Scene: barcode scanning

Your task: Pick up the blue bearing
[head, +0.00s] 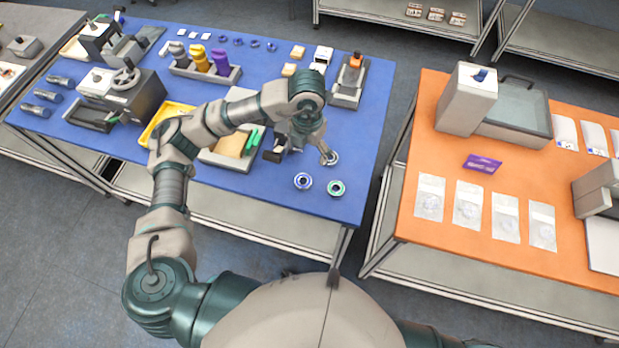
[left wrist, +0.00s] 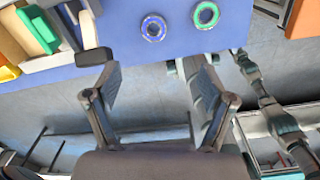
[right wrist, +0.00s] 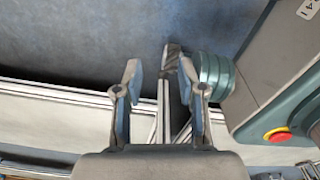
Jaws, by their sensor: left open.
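The blue bearing (head: 303,181) lies flat on the blue table near its front edge, left of a green-ringed bearing (head: 336,187). In the left wrist view the blue bearing (left wrist: 153,28) shows near the top, beyond the gap between the fingers. My left gripper (head: 312,156) is open and empty, a little behind the bearings in the head view and apart from them. Its two fingers (left wrist: 161,85) are spread in the left wrist view. My right gripper (right wrist: 160,80) is open and empty over the floor; the head view does not show it.
A tray with green pieces (head: 228,150) stands left of my left gripper. Tools, holders and small parts fill the back of the blue table (head: 375,115). An orange table (head: 415,220) with sealed bags and a purple packet (head: 482,163) stands to the right across a gap.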

